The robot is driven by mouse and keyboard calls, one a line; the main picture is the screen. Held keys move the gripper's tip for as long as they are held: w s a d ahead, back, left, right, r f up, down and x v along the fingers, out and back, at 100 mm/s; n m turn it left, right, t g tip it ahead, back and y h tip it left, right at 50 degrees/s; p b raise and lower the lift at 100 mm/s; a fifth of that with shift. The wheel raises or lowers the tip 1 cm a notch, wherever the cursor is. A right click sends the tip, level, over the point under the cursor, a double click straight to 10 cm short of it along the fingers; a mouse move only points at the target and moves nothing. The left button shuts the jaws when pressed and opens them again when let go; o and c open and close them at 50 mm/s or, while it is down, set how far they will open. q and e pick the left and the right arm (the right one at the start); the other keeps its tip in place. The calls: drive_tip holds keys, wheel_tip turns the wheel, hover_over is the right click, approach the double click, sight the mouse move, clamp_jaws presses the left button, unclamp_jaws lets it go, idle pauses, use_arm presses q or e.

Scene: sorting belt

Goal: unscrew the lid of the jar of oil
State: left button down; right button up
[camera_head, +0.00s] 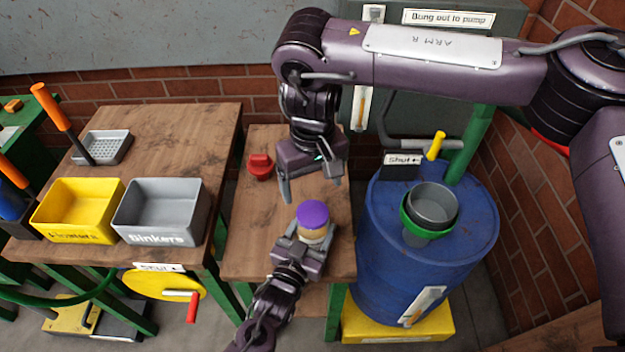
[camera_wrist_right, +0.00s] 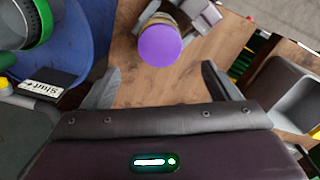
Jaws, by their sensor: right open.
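The jar of oil (camera_head: 316,234) has a purple lid (camera_head: 313,214) and a pale tan body, and is upright over the front of the small wooden table. The lid is on the jar; it also shows in the right wrist view (camera_wrist_right: 160,45). My left gripper (camera_head: 308,243) is closed around the jar body from the front, its fingers partly hidden. My right gripper (camera_head: 312,188) is open and empty, behind and above the lid, fingers pointing down. In the right wrist view the lid lies beyond and between its open fingers (camera_wrist_right: 160,80), apart from them.
A red object (camera_head: 260,166) lies at the back left of the small table (camera_head: 250,236). A blue drum (camera_head: 376,270) with a green-rimmed funnel (camera_head: 428,208) stands right. Yellow (camera_head: 62,235) and grey (camera_head: 150,234) bins sit on the left table. The small table's left part is clear.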

sight(313, 212)
drive_tip(key=shift+f, duration=0.6)
wheel_tip(313, 212, down, 7)
drive_tip(key=shift+r, duration=0.1)
drive_tip(key=c, duration=1.1)
drive_tip(key=shift+c, duration=0.2)
